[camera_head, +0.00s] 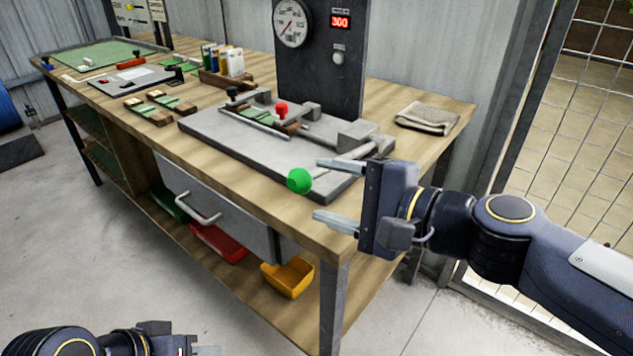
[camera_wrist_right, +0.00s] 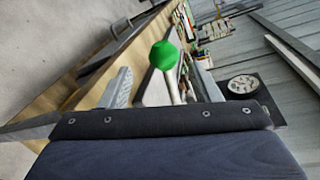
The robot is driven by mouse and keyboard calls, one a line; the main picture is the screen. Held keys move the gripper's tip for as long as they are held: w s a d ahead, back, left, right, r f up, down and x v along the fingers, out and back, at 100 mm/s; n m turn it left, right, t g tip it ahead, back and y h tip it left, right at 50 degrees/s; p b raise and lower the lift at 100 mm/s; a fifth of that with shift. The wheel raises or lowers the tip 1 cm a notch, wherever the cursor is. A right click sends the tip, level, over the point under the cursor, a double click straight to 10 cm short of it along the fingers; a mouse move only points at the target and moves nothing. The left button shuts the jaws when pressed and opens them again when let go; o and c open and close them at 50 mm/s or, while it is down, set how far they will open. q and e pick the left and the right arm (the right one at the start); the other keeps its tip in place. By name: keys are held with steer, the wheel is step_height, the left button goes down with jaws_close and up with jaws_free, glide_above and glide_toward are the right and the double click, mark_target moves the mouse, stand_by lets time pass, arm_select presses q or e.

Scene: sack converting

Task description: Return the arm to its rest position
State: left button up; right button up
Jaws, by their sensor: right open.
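My right gripper (camera_head: 328,192) is open, with its two fingers spread and pointing left above the front right corner of the workbench. A green ball knob (camera_head: 299,181) sits just left of the fingertips and appears apart from them in the head view. In the right wrist view the green knob (camera_wrist_right: 164,55), on a pale rod, shows between and beyond the open fingers (camera_wrist_right: 160,88). My left gripper (camera_head: 190,350) is cut off at the bottom edge, so its jaws cannot be made out.
The wooden workbench (camera_head: 420,150) holds a grey press plate (camera_head: 215,127) with a red knob (camera_head: 281,109), a gauge panel (camera_head: 320,65) and a folded cloth (camera_head: 427,118). A yellow bin (camera_head: 288,277) is on the lower shelf. A mesh fence (camera_head: 600,100) stands at right.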

steer(key=shift+d, duration=0.1)
stand_by(0.3)
steer(key=s+d+f+n+g+h, duration=0.1)
steer(key=s+d+f+n+h, duration=0.35)
steer(key=s+d+f, duration=0.45)
steer(key=s+d+f+n+g+h, duration=0.2)
steer(key=s+d+f+n+h, duration=0.25)
steer(key=d+f, duration=0.7)
step_height(320, 180, up, 25)
steer(key=d+p, duration=0.1)
steer(key=p, duration=2.4)
steer(key=shift+s+h, duration=0.3)
steer(key=shift+s, duration=0.1)
steer(key=shift+d+f, duration=0.1)
steer(key=shift+f, duration=0.05)
